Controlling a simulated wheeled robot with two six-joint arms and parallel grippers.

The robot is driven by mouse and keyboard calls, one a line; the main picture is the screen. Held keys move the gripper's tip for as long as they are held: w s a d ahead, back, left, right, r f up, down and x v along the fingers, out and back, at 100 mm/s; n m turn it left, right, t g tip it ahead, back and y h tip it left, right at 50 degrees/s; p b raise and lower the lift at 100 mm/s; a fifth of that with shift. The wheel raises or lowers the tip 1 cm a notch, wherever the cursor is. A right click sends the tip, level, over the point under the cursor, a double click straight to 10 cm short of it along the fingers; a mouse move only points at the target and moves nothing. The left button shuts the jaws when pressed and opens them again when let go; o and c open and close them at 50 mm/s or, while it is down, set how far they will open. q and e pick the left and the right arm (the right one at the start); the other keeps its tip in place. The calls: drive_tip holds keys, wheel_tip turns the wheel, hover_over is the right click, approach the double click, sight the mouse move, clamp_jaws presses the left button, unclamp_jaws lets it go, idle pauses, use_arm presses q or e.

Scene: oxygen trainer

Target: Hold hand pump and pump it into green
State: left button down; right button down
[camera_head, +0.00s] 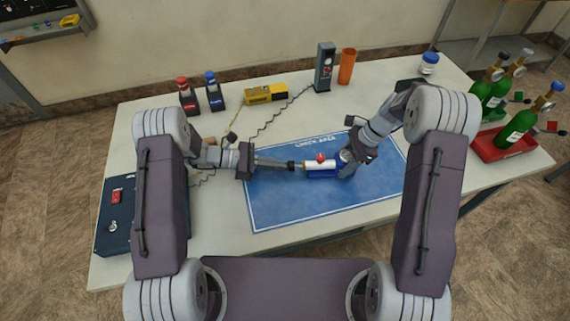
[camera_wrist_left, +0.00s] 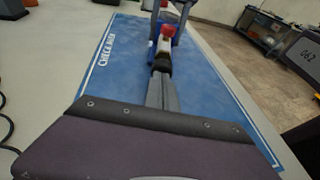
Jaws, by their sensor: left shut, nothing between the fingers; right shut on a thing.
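The hand pump (camera_head: 320,169) lies level over the blue check-area mat, with a white and blue body, a red part on top and a dark end on the left. My right gripper (camera_head: 343,163) is shut on its right, blue end. My left gripper (camera_head: 288,165) is shut and empty, its fingertips pointing at the dark end and at or very near it; I cannot tell whether they touch. In the left wrist view the pump's dark end (camera_wrist_left: 162,63) shows just beyond the fingertips, with the red part behind. A green zone cannot be made out.
The blue mat (camera_head: 290,210) is otherwise clear. At the back stand red-capped and blue-capped bottles (camera_head: 212,92), a yellow device (camera_head: 265,94), a dark upright meter (camera_head: 325,68) and an orange cup (camera_head: 347,67). A dark panel (camera_head: 115,215) lies left.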

use_arm(q)
drive_tip(key=v, duration=1.1)
drive_tip(key=shift+a+f, duration=0.1)
drive_tip(key=shift+a, duration=0.1)
idle(0.6)
drive_tip(key=a, duration=0.4)
drive_tip(key=shift+s, duration=0.15)
drive_tip(key=x, duration=0.9)
drive_tip(key=r+x, duration=0.1)
drive_tip(key=x, duration=0.3)
drive_tip(key=shift+d, duration=0.75)
